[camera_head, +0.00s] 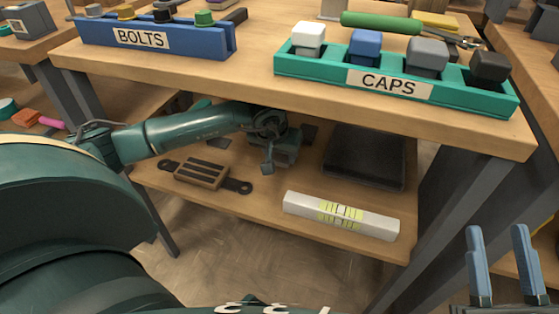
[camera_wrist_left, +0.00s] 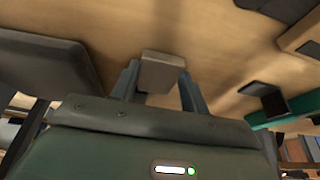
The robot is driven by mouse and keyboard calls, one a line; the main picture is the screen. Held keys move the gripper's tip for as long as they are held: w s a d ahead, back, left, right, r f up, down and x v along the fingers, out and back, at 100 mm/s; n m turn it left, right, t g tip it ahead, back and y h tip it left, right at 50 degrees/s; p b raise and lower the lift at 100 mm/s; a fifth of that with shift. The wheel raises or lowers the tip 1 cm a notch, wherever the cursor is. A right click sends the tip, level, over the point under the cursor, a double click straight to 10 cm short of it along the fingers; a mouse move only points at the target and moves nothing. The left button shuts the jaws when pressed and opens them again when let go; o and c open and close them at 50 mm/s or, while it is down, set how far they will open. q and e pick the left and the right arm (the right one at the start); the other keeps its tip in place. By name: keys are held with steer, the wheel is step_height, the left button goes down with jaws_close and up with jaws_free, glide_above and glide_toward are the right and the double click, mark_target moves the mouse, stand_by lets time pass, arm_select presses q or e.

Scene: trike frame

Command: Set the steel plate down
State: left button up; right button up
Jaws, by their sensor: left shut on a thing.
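My left gripper (camera_head: 280,158) reaches under the table top, over the lower shelf. In the left wrist view its fingers (camera_wrist_left: 163,85) are shut on a small grey metal piece, which I take to be the steel plate (camera_wrist_left: 163,70). The wooden shelf surface shows beyond the plate; I cannot tell whether the plate touches it. In the head view I cannot make out the plate apart from the gripper. My right gripper (camera_head: 498,265) is at the lower right, fingers apart and empty, away from the shelf.
The lower shelf (camera_head: 250,202) holds a dark slab (camera_head: 365,155) to the gripper's right, a spirit level (camera_head: 340,215) in front and a slotted wooden block (camera_head: 203,173) to the left. The table top (camera_head: 250,72) overhangs, carrying a blue bolts tray (camera_head: 190,38) and a green caps tray (camera_head: 450,97).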

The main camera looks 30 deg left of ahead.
arm_select(q)
steer(key=shift+f, duration=0.75)
arm_select(e)
steer(key=shift+w+r+n+y, duration=0.1)
steer(key=shift+r+n+y, duration=0.2)
steer(key=shift+r+n, duration=0.2)
arm_select(q)
steer(key=shift+f+b, duration=0.15)
steer(key=shift+b, duration=0.15)
steer(key=o, duration=1.3)
arm_select(e)
steer(key=shift+r, duration=0.1)
